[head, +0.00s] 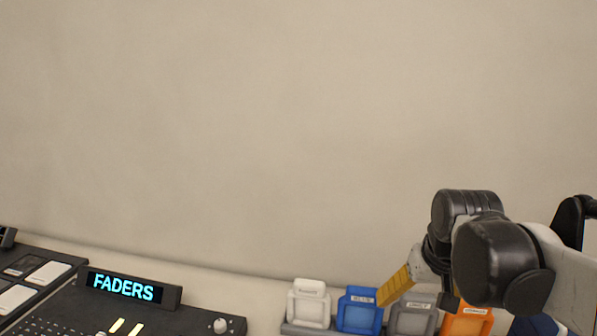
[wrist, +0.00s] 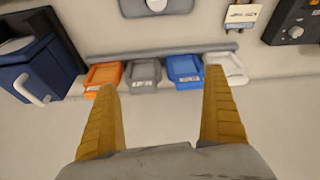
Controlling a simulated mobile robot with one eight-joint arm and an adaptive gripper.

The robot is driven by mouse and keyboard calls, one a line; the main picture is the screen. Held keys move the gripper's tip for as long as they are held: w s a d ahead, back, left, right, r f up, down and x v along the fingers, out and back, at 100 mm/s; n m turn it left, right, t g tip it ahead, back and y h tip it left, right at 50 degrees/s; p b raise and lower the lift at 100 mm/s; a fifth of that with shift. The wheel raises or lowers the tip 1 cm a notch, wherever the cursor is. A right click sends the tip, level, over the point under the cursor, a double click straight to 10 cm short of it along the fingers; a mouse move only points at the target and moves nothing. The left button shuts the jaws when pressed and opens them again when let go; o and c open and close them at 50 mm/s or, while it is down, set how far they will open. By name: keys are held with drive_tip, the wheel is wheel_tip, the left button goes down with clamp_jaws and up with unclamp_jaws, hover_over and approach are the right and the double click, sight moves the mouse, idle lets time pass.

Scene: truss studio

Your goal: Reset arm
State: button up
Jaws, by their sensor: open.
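My gripper (wrist: 160,82) is open in the wrist view. Its two yellow ridged fingers are spread wide with nothing held between them. In the head view one yellow finger (head: 394,287) shows at the lower right, in front of the row of bins. The rest of the gripper is partly hidden by my dark and white arm links. In the wrist view the fingertips overlap the near edge of the bin row in the picture; I cannot tell whether they touch it.
White (head: 309,303), blue (head: 358,310), grey (head: 412,315) and orange (head: 467,322) bins stand in a row by the wall. A console labelled FADERS (head: 124,287) is at lower left. A dark blue box with a handle (wrist: 35,75) lies left in the wrist view. The upper wall is clear.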

drive_tip(key=s+a+f+n+t+b, duration=0.1)
drive_tip(key=s+a+f+t+b, duration=0.2)
drive_tip(key=s+f, duration=0.5)
drive_tip(key=s+a, duration=0.1)
drive_tip(key=s, duration=0.2)
drive_tip(key=shift+s+f, duration=0.15)
drive_tip(key=shift+s, duration=0.15)
